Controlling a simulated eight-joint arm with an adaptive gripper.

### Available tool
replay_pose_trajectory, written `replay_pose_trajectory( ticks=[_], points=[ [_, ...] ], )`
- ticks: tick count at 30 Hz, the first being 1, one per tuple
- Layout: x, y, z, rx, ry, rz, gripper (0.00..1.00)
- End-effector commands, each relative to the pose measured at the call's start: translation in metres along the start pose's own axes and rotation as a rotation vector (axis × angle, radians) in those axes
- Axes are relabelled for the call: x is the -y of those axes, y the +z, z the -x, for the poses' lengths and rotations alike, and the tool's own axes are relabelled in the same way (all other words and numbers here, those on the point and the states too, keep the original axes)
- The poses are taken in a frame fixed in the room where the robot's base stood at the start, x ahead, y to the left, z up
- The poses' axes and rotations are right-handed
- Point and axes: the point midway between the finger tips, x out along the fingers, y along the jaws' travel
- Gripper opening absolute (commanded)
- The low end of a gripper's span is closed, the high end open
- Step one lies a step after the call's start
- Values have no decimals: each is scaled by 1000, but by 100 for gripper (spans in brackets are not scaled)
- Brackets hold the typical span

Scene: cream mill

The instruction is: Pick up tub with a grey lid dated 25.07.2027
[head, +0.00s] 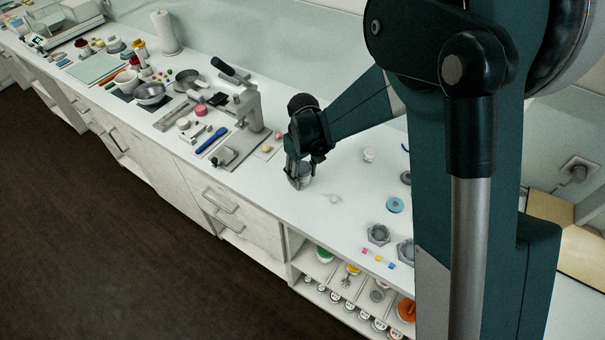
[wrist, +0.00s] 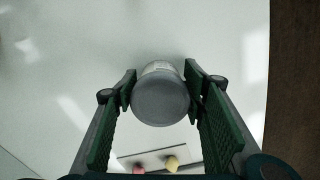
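A small tub (wrist: 160,98) with a round grey lid and a pale body is between the two green fingers of my gripper (wrist: 160,90) in the wrist view. The fingertips press against it from both sides, so my gripper is shut on it. In the head view my gripper (head: 299,180) points down over the white counter with the tub (head: 302,183) partly hidden between its fingers. I cannot tell whether the tub's base touches the counter. No date is readable on the tub.
The white counter (head: 290,215) is clear around my gripper. A lever press (head: 245,108) and a blue-handled tool (head: 211,140) stand to the left. A blue disc (head: 395,205) and a grey hexagonal piece (head: 378,234) lie to the right. Open shelves below hold several lidded tubs.

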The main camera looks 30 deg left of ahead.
Motion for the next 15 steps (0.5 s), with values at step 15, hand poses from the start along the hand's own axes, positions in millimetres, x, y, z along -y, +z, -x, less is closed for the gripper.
replay_pose_trajectory(
  ticks=[15],
  points=[
    [0,0,2,0,0,0,23]
  ],
)
